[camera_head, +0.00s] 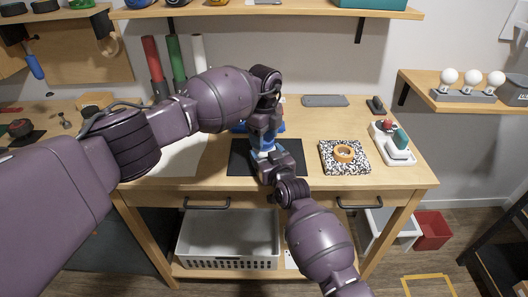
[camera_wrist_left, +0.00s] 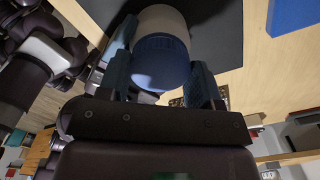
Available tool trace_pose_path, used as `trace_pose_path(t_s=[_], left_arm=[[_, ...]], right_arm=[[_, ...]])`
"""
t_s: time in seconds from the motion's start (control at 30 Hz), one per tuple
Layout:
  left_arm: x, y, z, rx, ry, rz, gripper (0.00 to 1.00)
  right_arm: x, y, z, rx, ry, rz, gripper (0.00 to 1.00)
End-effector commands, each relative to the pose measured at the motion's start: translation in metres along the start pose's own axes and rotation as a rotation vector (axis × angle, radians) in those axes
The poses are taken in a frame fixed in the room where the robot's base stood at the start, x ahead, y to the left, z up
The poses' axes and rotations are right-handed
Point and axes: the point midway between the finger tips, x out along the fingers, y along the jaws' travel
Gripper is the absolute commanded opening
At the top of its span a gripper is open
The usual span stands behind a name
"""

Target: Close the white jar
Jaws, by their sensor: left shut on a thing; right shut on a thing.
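The white jar (camera_head: 265,149) stands over the black mat (camera_head: 237,158) on the table, mostly hidden by my grippers in the head view. In the left wrist view its pale body (camera_wrist_left: 160,20) shows beyond a blue lid (camera_wrist_left: 160,62). The lid sits in line with the body, at its end; I cannot tell whether it is fully seated. My left gripper (camera_wrist_left: 160,80) has its two fingers on either side of the lid and is shut on it. My right gripper (camera_head: 265,160) is low at the jar's near side, shut on the jar; its fingertips are largely hidden.
A speckled notebook (camera_head: 336,164) with an orange tape roll (camera_head: 344,153) lies right of the mat. A white tray (camera_head: 394,147) stands farther right. A blue object (camera_head: 281,127) is partly hidden behind my left arm. The table's front edge is close to my right arm.

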Motion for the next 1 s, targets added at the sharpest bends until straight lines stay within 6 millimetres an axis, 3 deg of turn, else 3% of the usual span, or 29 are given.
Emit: trace_pose_path(t_s=[1.0], left_arm=[[0.0006, -0.0002, 0.0001, 1.474, -0.001, -0.001, 0.30]], right_arm=[[-0.0001, -0.0002, 0.0003, 0.000, -0.001, 0.000, 0.03]])
